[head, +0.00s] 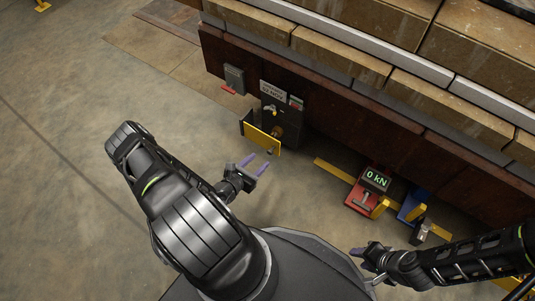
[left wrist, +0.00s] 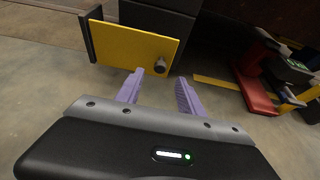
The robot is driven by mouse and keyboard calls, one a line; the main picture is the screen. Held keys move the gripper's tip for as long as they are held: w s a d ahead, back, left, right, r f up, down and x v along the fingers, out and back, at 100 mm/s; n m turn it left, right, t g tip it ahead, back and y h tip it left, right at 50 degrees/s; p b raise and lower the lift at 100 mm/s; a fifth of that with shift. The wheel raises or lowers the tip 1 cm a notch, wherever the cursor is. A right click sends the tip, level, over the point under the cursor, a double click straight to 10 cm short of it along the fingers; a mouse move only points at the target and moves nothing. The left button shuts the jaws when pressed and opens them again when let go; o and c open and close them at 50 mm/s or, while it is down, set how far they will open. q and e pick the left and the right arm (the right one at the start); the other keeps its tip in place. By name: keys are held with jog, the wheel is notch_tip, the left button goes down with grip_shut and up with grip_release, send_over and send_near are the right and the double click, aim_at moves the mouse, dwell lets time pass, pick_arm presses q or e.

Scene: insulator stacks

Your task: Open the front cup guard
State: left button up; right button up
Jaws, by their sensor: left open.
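The front cup guard is a yellow panel (head: 261,139) standing in front of a dark cabinet (head: 286,118). It also shows in the left wrist view (left wrist: 125,43), with a dark plate at its left edge. A small dark knob (left wrist: 160,66) sticks out near its lower right corner. My left gripper (head: 256,165) is open and empty, just in front of the panel. In the left wrist view its purple fingers (left wrist: 160,78) point at the knob, which appears between the fingertips. Contact cannot be told. My right gripper (head: 366,252) is low at the right, far from the guard.
A red device (head: 362,200) with a "0 kN" display (head: 376,179) stands on the floor at the right, near a blue part (head: 409,208) and yellow bars. A grey box (head: 234,78) is on the rusty wall. The floor at the left is clear.

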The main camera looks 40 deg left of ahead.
aim_at(269, 152)
pick_arm(q)
jog(key=b+x, duration=0.2)
jog(key=x, duration=0.4)
jog(key=shift+f, duration=0.2)
jog(key=shift+w+f+b, duration=0.1)
jog(key=shift+w+b, duration=0.25)
jog(key=shift+w, duration=0.1)
jog(key=shift+c, duration=0.2)
grip_shut()
dwell(0.6)
